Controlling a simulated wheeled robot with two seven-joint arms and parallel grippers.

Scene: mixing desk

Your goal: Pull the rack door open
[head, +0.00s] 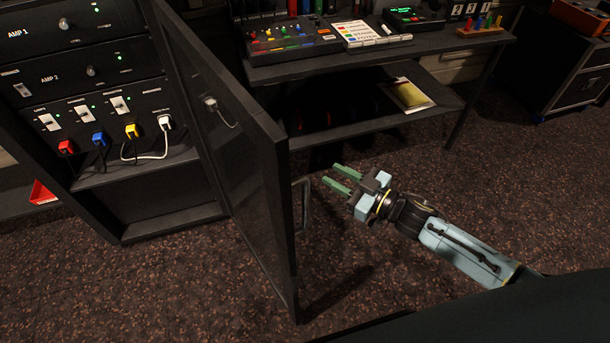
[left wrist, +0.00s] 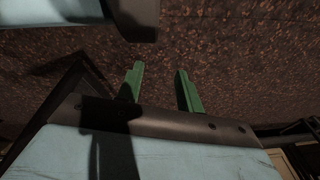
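The rack door (head: 245,170) is a dark framed panel that stands swung well out from the black rack (head: 165,220) in the head view. Its handle (head: 305,205) is a dark bar on the door's right side, near the free edge. My right gripper (head: 341,178) is just right of the handle, apart from it, with its green fingers spread and nothing between them. My left gripper is outside the head view. In the left wrist view its green fingers (left wrist: 160,85) are apart and empty over the speckled floor.
The rack holds amplifiers (head: 85,70) and coloured plugs (head: 132,130). A desk (head: 390,50) with a mixer (head: 290,40) stands behind the door, with a yellow packet (head: 410,95) on its lower shelf. A black case (head: 575,75) stands at the far right. The carpet (head: 510,190) at right is clear.

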